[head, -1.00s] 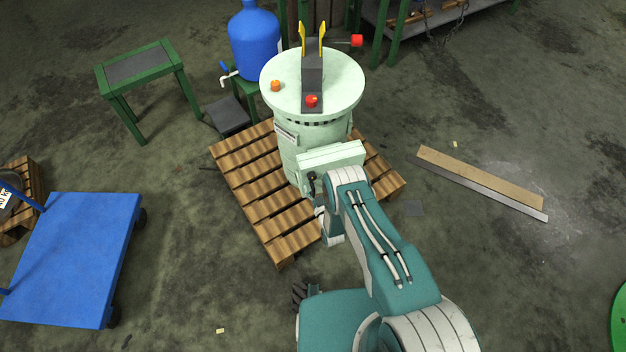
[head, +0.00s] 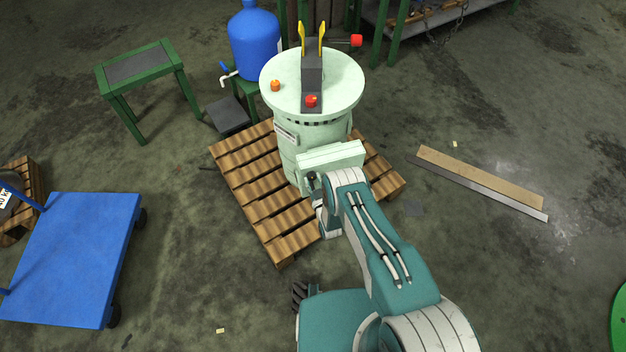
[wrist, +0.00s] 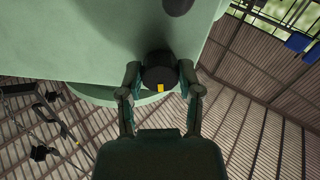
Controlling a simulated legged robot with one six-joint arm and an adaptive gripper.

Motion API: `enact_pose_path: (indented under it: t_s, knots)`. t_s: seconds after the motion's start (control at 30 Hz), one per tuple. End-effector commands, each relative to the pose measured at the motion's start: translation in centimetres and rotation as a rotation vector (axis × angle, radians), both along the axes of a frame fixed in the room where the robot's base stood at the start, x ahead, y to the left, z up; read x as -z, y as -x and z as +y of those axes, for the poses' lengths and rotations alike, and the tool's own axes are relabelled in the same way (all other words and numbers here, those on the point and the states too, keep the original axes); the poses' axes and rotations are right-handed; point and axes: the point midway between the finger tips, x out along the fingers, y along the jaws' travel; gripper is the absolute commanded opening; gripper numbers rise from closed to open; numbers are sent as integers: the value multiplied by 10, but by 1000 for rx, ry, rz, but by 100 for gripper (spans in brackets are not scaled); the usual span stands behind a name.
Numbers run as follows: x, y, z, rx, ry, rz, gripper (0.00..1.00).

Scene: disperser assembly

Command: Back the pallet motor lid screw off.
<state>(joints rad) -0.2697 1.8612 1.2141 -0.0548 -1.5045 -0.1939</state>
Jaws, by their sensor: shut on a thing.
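The pale green motor (head: 303,134) stands upright on the wooden pallet (head: 250,196). In the wrist view its green wall (wrist: 90,40) fills the upper left. A black round screw knob (wrist: 160,72) with a yellow mark sits between my fingers. My gripper (wrist: 160,84) is shut on this knob, with one finger on each side. In the head view my gripper (head: 313,184) is at the motor's lower front, beside a pale box, and is partly hidden by my arm. A second dark round knob (wrist: 177,5) shows at the top of the wrist view, apart from the fingers.
A blue barrel (head: 254,42) stands behind the motor. A green table (head: 140,66) is at the back left, and a blue cart (head: 75,255) at the left. Planks (head: 480,178) lie on the floor at right.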

Motion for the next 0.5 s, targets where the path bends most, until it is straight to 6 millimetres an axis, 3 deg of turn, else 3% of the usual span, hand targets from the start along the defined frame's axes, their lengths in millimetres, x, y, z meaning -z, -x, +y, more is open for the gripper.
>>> enact_pose_path:
  t_s: [0.47, 0.5]
  knots:
    - [-1, -1, 1, -3, -99, 32, 0]
    - [-1, -1, 1, -3, -99, 32, 55]
